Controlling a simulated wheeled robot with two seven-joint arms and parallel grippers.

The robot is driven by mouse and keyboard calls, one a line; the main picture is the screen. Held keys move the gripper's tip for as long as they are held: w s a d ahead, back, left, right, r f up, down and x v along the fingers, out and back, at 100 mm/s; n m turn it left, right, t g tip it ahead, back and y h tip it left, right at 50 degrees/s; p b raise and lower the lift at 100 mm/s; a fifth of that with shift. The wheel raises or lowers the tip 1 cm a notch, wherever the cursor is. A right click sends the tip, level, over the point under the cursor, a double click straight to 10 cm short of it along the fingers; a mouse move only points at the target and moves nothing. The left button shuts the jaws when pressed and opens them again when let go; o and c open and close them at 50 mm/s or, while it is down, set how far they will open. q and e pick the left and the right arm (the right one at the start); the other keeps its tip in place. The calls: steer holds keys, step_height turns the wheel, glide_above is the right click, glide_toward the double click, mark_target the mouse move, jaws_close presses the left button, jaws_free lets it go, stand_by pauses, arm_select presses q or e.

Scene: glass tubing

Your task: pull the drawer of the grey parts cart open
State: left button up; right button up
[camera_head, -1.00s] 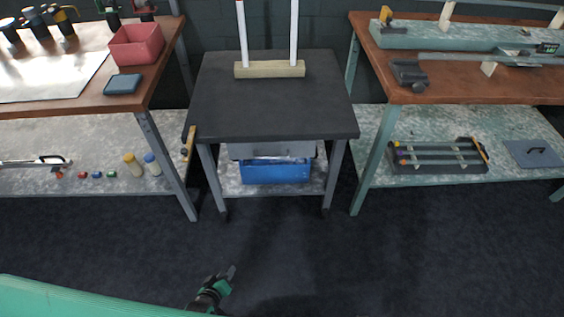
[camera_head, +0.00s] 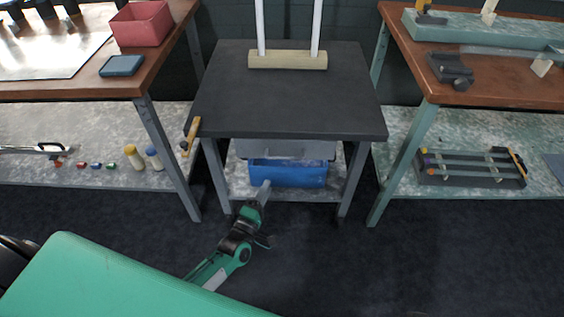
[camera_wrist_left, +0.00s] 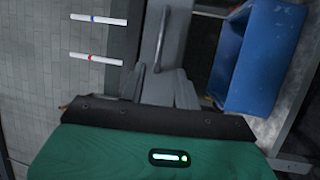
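The parts cart has a dark top (camera_head: 285,95) and grey legs. Its grey drawer (camera_head: 318,149) sits just under the top, above a blue bin (camera_head: 290,174); it looks shut. In the left wrist view the grey drawer front (camera_wrist_left: 185,22) appears sideways, with a thin bar-like handle (camera_wrist_left: 160,40) and the blue bin (camera_wrist_left: 262,60) to its right. My left gripper (camera_head: 263,190) is in front of the cart, overlapping the bin's left side in the head view, below the drawer. My right gripper is out of view.
Two white posts (camera_head: 316,25) stand in a wooden block (camera_head: 288,61) on the cart. A workbench with a red bin (camera_head: 140,24) is left; another bench (camera_head: 490,90) is right. Floor (camera_head: 400,265) in front is clear.

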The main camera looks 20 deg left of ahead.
arm_select(q)
steer(key=x, duration=1.1)
steer(key=shift+w, duration=0.1)
jaws_close()
